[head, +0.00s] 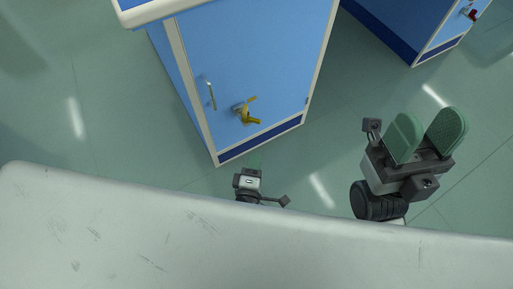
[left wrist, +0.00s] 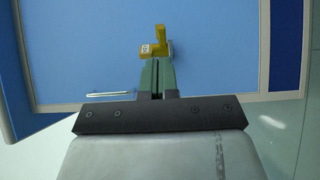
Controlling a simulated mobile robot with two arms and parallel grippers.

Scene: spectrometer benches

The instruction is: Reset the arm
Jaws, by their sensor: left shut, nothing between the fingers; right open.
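My left gripper (head: 249,177) is in the lower middle of the head view, low in front of a blue cabinet. In the left wrist view its green fingers (left wrist: 157,76) are pressed together with nothing between them. They point at the cabinet door, and a yellow latch (left wrist: 154,42) shows just past their tips; I cannot tell whether they touch it. My right gripper (head: 427,136) is at the right of the head view. Its two green finger pads are spread apart and empty, over the floor.
The blue cabinet (head: 258,62) has a closed-looking door with a metal handle (head: 211,95) and the yellow latch (head: 246,111). Another blue cabinet (head: 411,24) with a red latch (head: 472,14) stands at upper right. Green floor (head: 327,165) lies open between the cabinets and me.

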